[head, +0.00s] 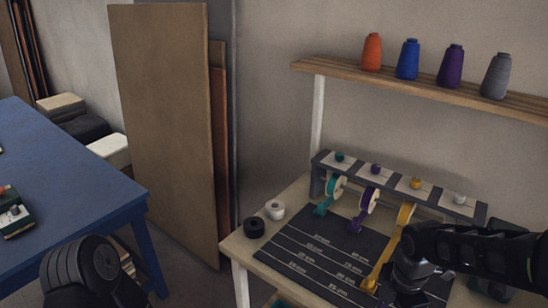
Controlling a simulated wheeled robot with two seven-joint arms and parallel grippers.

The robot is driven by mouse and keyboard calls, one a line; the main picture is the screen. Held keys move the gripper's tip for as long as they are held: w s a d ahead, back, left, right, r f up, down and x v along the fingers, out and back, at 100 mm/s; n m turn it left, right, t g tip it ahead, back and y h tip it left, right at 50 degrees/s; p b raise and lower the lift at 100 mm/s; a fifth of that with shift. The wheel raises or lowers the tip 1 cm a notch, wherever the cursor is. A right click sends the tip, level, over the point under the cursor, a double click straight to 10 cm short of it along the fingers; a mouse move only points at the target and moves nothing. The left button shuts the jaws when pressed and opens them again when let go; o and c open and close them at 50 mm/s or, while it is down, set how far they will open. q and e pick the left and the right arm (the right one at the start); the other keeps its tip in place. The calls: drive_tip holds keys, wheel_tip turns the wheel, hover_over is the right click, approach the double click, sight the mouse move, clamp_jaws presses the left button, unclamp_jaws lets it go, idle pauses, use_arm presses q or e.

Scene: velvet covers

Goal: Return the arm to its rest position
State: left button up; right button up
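My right arm (475,250) reaches in from the right edge over the work table. Its gripper (408,290) points down at the dark measuring mat (300,253), just right of the yellow ribbon's (377,270) lower end. The fingertips are too dark to tell whether they are open or shut, and I cannot tell whether they touch the ribbon. The yellow ribbon runs down from its spool on the rack onto the mat. A black rounded part of my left arm shows at the lower left; my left gripper is not in view.
A grey rack (325,162) behind the mat holds teal (337,187), purple (369,199) and yellow ribbon spools. Black (254,227) and white (274,209) rolls sit at the table's left. Thread cones stand on a shelf (440,92) above. A blue table (65,190) is left.

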drive_tip(key=s+a+f+m+y, duration=0.2)
drive_tip(key=a+f+m+y, duration=0.2)
drive_tip(key=a+f+m, duration=0.75)
drive_tip(key=s+a+f+m, duration=0.3)
drive_tip(key=s+f+m, duration=0.2)
drive_tip(key=s+f, duration=0.1)
drive_tip(key=s+a+f+m, duration=0.4)
drive_tip(key=s+f+m, duration=0.2)
drive_tip(key=f, duration=0.2)
drive_tip(key=shift+f, duration=0.35)
drive_tip(key=shift+c, duration=0.2)
idle(3.5)
